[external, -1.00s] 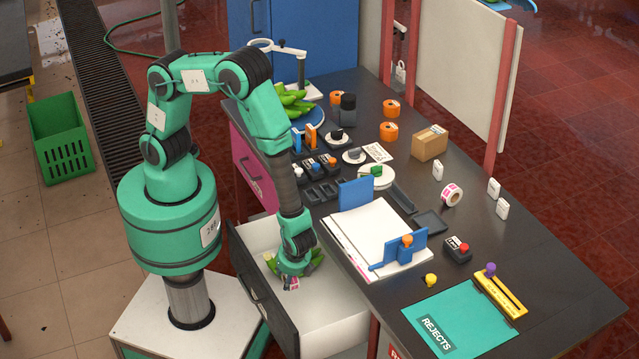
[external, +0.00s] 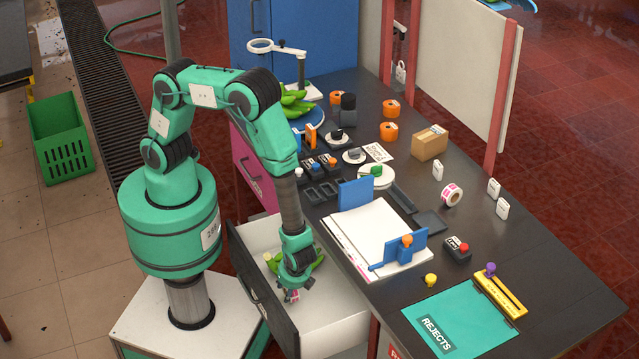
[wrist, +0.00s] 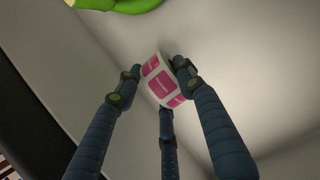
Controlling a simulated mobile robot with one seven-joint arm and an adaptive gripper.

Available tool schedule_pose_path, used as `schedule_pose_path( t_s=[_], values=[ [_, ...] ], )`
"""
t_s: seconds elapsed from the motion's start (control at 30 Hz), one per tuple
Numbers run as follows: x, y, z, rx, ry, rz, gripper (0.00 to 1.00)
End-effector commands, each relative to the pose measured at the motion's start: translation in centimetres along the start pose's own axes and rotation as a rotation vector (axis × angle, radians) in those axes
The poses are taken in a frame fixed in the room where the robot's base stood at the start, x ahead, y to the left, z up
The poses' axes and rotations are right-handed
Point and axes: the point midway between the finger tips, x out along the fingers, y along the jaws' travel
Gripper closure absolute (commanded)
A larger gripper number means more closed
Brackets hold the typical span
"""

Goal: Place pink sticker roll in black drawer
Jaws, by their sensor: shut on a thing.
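The black drawer (external: 265,304) is pulled out beneath the table, with a black front and pale interior. My gripper (external: 292,291) points down inside it. In the wrist view my gripper (wrist: 158,76) has its fingers closed around a white roll with pink labels, the pink sticker roll (wrist: 161,86). The held roll (external: 293,296) shows small below the fingers in the external view. I cannot tell whether it touches the drawer floor.
Green pods (external: 273,262) lie in the drawer beside my gripper, and one (wrist: 135,5) shows at the top of the wrist view. The drawer's front part is clear. The table above holds a stack of paper (external: 370,236) and a teal rejects mat (external: 460,318).

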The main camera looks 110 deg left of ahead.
Motion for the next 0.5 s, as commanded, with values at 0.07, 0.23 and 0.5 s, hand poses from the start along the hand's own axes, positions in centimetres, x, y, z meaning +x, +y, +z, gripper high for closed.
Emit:
schedule_pose_path(
  t_s=[0.07,0.23,0.5],
  values=[
    [0.0,0.0,0.0,0.000,0.000,0.000,0.89],
    [0.7,0.0,-0.2,0.000,-0.001,0.001,0.89],
    [3.3,0.1,-1.3,0.000,-0.001,0.001,0.89]
  ],
)
